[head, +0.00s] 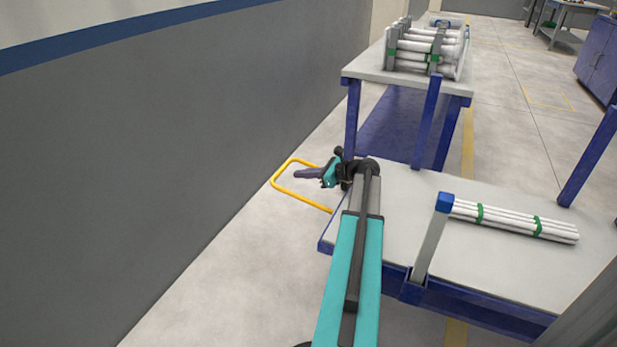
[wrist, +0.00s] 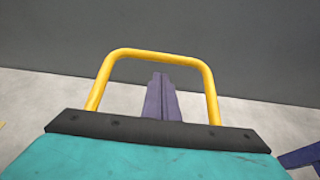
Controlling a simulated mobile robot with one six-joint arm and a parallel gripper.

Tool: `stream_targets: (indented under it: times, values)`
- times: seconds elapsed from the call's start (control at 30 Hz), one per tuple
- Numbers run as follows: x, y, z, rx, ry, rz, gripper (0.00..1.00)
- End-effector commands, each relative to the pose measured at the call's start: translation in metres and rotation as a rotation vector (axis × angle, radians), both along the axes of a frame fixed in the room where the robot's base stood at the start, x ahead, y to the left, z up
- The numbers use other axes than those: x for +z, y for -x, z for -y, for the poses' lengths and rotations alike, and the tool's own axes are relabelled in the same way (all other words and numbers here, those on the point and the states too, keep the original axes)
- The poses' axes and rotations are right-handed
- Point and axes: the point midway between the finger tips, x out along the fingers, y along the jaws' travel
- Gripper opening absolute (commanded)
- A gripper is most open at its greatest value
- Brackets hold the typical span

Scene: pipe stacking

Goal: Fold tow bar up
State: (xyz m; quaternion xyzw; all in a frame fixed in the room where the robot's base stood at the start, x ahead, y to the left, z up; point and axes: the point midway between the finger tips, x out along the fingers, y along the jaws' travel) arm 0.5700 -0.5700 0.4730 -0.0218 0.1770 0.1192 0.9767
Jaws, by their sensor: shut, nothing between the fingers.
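The yellow U-shaped tow bar (head: 273,181) sticks out from the left end of the cart (head: 490,262), over the floor. In the wrist view its closed end and both sides (wrist: 158,53) show against the grey wall; its lower ends are hidden behind my gripper's body. My gripper (head: 297,173) reaches out over the cart's left end, and its purple fingers are shut with nothing between them. In the wrist view the fingers (wrist: 160,78) point up between the two sides of the bar, short of its closed end. No contact with the bar shows.
White pipes (head: 515,222) with green bands lie on the cart, behind a grey post with a blue cap (head: 434,235). A table (head: 362,72) with a loaded pipe rack (head: 428,48) stands behind. A grey wall (head: 150,130) runs along the left, with bare floor between.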

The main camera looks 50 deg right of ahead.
Motion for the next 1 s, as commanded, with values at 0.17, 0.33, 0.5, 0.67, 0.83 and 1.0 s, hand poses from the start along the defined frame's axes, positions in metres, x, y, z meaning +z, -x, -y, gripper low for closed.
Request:
stream_targets:
  times: [0.17,0.33,0.5,0.67,0.83,1.0]
  values:
    - [-0.013,-0.025,-0.006,0.002,0.0,0.0,0.0]
    - [-0.019,-0.042,-0.01,0.001,0.0,0.0,0.0]
    - [-0.021,-0.052,-0.012,0.0,0.0,0.0,0.0]
    - [-0.021,-0.054,-0.013,-0.001,0.0,0.0,0.0]
    - [-0.021,-0.054,-0.013,0.0,0.0,0.0,0.0]
    - [-0.02,-0.053,-0.012,-0.001,-0.001,0.002,0.0]
